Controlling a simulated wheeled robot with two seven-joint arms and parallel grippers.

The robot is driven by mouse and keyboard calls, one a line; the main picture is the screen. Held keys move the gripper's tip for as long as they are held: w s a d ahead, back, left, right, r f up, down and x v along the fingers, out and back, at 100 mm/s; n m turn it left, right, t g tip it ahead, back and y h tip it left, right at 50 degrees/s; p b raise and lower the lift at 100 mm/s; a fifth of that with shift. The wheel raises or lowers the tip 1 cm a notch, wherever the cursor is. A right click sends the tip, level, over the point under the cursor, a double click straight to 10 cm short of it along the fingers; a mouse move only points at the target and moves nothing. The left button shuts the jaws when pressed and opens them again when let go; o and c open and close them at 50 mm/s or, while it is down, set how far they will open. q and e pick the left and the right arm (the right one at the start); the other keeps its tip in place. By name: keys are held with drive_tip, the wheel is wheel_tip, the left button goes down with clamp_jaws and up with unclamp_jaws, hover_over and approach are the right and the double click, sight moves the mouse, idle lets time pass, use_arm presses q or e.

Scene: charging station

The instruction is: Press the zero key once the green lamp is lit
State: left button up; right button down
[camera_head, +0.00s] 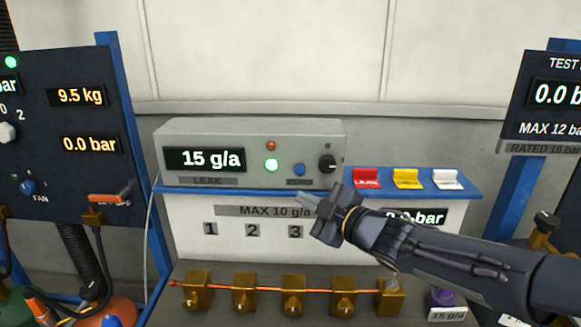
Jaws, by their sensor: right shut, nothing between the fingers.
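The grey leak meter box (220,130) stands on a blue-edged shelf, and its display (205,159) reads "15 g/a". The green lamp (271,165) on its front is bright green. A small red-orange lamp (271,146) sits above it and looks dim. The blue zero key (300,170) is to the right of the green lamp, with a blurred label below it. My right gripper (301,198) is shut and empty, its tip just below the zero key in the picture and apparently apart from it. My left gripper is not in view.
A black knob (327,163) is right of the zero key. Red (367,179), yellow (406,179) and white (447,179) blocks stand on the shelf. Brass fittings on a copper pipe (265,290) lie below. Dark panels (60,130) flank both sides.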

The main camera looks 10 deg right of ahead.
sight(300, 170)
drive_tip(key=shift+w+a+r+y, duration=0.1)
drive_tip(key=shift+a+y, duration=0.2)
drive_tip(key=shift+w+d+p, duration=0.4)
drive_tip(key=shift+w+p, duration=0.15)
drive_tip(key=shift+w, duration=0.85)
drive_tip(key=shift+w+d+p, duration=0.45)
drive_tip(key=shift+w+p, duration=0.1)
drive_tip(key=shift+w, duration=0.85)
drive_tip(key=shift+w+d+p, duration=0.4)
drive_tip(key=shift+w+p, duration=0.15)
drive_tip(key=shift+w, duration=0.85)
drive_tip(key=shift+w, duration=0.1)
drive_tip(key=shift+w+d, duration=0.1)
drive_tip(key=shift+w, duration=0.25)
